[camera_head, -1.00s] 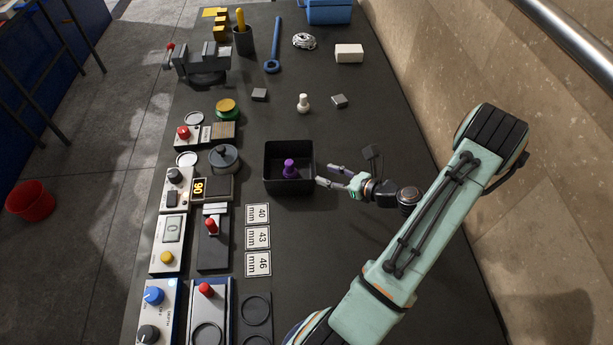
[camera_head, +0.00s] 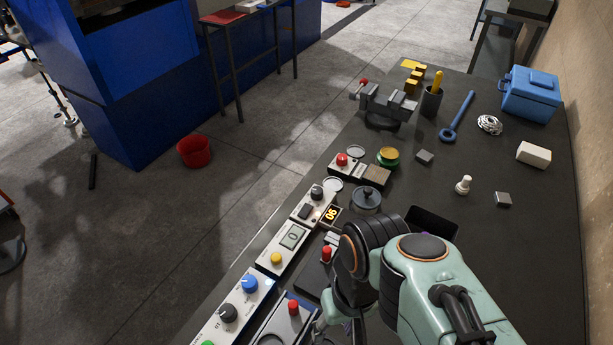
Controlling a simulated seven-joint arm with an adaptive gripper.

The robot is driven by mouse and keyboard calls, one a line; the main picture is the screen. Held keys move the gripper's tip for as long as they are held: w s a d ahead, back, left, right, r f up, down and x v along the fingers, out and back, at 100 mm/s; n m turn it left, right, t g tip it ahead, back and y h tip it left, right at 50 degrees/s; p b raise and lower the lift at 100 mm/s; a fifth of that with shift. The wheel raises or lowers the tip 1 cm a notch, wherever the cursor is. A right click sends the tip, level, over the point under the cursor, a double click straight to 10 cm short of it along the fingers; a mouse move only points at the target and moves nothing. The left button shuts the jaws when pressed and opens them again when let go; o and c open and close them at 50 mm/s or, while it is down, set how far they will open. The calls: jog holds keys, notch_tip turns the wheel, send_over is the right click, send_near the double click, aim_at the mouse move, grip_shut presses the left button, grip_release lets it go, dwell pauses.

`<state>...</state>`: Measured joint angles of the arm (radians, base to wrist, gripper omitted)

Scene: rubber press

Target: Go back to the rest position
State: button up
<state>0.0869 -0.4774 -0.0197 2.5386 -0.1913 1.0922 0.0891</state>
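My arm fills the lower right of the head view, with its dark joint and pale green links in front of the bench. My gripper (camera_head: 318,328) is low in the picture, mostly hidden behind the arm's own links, and only a small pale part shows. I cannot see whether its fingers are open or shut.
Control units with an orange display (camera_head: 331,214), a blue knob (camera_head: 250,283) and red buttons line the bench's left edge. A vice (camera_head: 385,105), blue wrench (camera_head: 458,117), white piece (camera_head: 463,186) and blue case (camera_head: 530,95) stand farther back.

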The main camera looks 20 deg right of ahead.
jog(key=shift+s+a+r+n, duration=0.15)
jog(key=shift+s+r+n, duration=0.1)
jog(key=shift+s+n, duration=0.55)
dwell(0.8)
